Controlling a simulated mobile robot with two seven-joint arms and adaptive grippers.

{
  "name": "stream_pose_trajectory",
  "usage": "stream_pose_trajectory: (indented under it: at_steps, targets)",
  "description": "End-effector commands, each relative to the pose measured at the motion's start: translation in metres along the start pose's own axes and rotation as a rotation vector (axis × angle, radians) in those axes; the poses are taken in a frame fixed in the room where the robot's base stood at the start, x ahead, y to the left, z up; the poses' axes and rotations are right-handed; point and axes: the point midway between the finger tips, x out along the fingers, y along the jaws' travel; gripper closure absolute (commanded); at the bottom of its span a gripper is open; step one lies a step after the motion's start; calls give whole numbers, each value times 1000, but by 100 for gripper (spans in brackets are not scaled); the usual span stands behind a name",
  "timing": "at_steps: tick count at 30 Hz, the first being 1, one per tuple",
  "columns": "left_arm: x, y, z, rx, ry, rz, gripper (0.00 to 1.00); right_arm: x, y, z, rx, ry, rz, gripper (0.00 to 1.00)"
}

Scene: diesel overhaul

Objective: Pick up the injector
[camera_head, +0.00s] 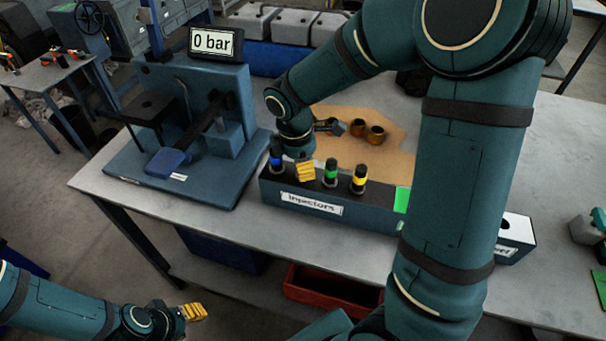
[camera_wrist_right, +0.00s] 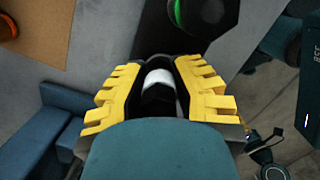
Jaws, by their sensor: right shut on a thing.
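The injector rack (camera_head: 262,188), a dark box labelled "Injectors", stands at the table's front edge. Blue-banded (camera_head: 276,160), green-banded (camera_head: 331,172) and yellow-banded (camera_head: 359,179) injectors stand upright in it. My right gripper (camera_head: 305,171) points down at the rack between the blue and green ones. In the right wrist view its yellow fingers (camera_wrist_right: 160,95) are shut on a black injector with a white band (camera_wrist_right: 158,80). The fingers hide most of this injector in the head view, so I cannot tell whether it is still seated. My left gripper (camera_head: 193,311) is low at left, off the table; its fingertips are unclear.
A blue test stand (camera_head: 222,140) with a "0 bar" display (camera_head: 215,42) stands left of the rack. A white-topped box (camera_head: 516,232) is at right, partly behind my right arm.

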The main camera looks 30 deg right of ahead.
Motion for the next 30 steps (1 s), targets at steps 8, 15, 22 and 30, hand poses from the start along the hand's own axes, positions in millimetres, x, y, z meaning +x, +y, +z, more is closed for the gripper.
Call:
stream_pose_trajectory:
  at_steps: [8, 15, 22, 30]
  targets:
    - [0, 0, 0, 0, 0, 0, 53, 1, -1, 0, 0, 0, -2, 100]
    - [-3, 1, -1, -1, 3, 0, 53, -12, 0, 2, 2, 1, 1, 100]
    - [-14, 5, -6, -4, 12, -1, 53, -64, 1, 9, 2, 3, 5, 100]
    - [-26, 10, -12, -8, 26, -3, 53, -132, 0, 19, 1, 3, 4, 100]
